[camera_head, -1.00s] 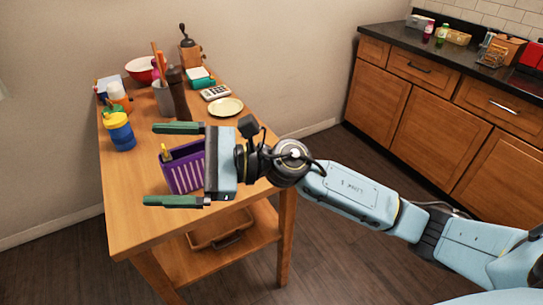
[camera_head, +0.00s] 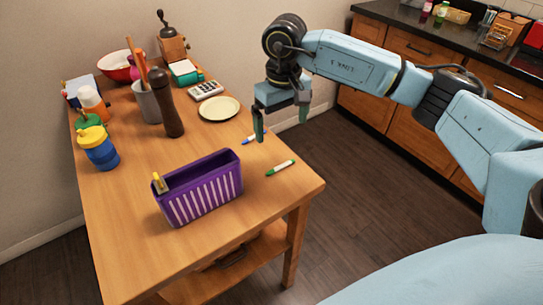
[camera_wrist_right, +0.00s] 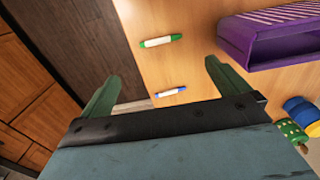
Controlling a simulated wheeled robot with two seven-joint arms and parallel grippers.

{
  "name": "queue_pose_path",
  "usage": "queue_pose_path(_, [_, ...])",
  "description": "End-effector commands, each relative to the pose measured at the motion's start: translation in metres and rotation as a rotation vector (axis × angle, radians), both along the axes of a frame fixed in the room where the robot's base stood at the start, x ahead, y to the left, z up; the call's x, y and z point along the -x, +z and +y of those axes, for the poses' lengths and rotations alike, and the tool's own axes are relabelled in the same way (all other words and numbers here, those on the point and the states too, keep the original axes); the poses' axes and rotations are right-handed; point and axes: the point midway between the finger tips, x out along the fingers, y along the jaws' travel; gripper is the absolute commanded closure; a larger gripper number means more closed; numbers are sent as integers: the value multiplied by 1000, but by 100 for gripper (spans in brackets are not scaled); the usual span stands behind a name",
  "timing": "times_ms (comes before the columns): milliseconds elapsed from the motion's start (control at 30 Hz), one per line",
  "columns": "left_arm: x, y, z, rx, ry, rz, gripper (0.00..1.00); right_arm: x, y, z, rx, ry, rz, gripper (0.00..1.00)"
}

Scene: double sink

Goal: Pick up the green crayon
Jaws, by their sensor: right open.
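The green crayon (camera_head: 281,168), white in the middle with green ends, lies on the wooden table (camera_head: 130,225) near its right edge, to the right of the purple basket. It also shows in the right wrist view (camera_wrist_right: 161,41), ahead of the fingers. A blue crayon (camera_head: 256,136) lies farther back, partly behind a finger in the head view; it shows whole in the right wrist view (camera_wrist_right: 171,92). My right gripper (camera_head: 261,122) is open and empty, pointing down above the table's right edge, beyond the green crayon. My left gripper is not in view.
A slotted purple basket (camera_head: 200,190) holding a yellow item stands left of the green crayon. A plate (camera_head: 219,108), a pepper mill (camera_head: 168,105), a calculator (camera_head: 206,90) and a blue-yellow cup (camera_head: 99,149) stand around. The front of the table is clear.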

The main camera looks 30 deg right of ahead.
Motion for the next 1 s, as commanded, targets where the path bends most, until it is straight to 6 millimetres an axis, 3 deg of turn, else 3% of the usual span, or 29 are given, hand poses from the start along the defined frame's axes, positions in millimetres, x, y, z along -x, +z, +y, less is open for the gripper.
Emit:
queue_pose_path(200, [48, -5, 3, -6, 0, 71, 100, 2, -45, 1, -1, -1, 7, 0])
queue_pose_path(300, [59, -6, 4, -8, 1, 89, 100, 1, -61, 1, -2, 0, 6, 0])
queue_pose_path(467, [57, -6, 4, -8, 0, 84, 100, 1, -74, 1, -3, 0, 3, 0])
queue_pose_path(700, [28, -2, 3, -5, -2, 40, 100, 2, -102, 1, -3, -1, 6, 0])
queue_pose_path(833, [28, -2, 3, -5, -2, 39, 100, 2, -120, 1, -3, -1, 4, 0])
queue_pose_path(1000, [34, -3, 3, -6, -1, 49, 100, 1, -127, 1, -3, -1, 1, 0])
